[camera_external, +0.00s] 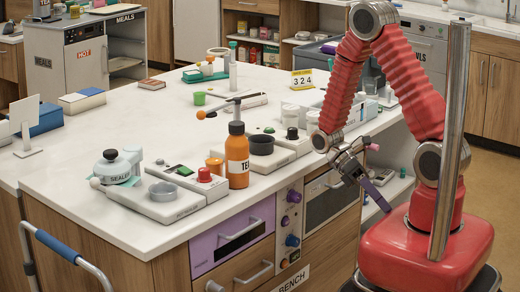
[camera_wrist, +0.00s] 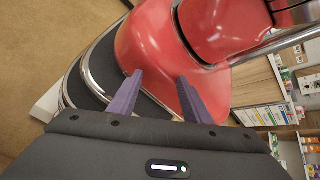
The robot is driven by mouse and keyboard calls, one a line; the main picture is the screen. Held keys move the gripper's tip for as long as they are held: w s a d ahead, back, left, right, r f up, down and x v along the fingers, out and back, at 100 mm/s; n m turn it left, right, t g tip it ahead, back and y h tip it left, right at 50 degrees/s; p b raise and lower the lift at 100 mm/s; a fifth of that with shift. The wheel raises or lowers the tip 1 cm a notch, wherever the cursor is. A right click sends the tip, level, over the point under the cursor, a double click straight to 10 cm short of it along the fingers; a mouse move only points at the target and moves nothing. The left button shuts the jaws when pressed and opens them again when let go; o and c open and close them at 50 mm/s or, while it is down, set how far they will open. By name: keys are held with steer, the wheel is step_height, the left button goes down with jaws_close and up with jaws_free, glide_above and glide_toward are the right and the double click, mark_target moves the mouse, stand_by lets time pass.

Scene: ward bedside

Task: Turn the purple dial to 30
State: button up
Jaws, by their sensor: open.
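The purple dial (camera_external: 294,196) is the top knob on a narrow grey control panel (camera_external: 289,228) on the front of the bench. Its pointer and scale are too small to read. My gripper (camera_external: 378,194) is to the right of the dial, clear of the bench front, and points down towards my red base. In the wrist view, my gripper (camera_wrist: 160,78) has its two purple fingers apart with nothing between them. The dial does not show in the wrist view.
A purple drawer (camera_external: 232,240) with a handle is to the left, and a dark-fronted oven-like unit (camera_external: 331,193) to the right. Bottles, cups and devices stand on the white worktop (camera_external: 160,107).

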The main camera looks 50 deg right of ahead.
steer(key=n+h, duration=0.2)
steer(key=m+t+h, duration=1.2)
steer(key=m+t, duration=1.3)
steer(key=m, duration=1)
glide_toward(297, 201)
steer(key=v, duration=0.4)
steer(key=shift+a+f, duration=0.2)
steer(key=shift+a, duration=0.1)
steer(key=shift+d, duration=0.1)
steer(key=shift+x, duration=6.85)
steer(key=shift+s+d+r, duration=0.1)
steer(key=shift+r, duration=0.05)
steer(key=shift+c, duration=0.6)
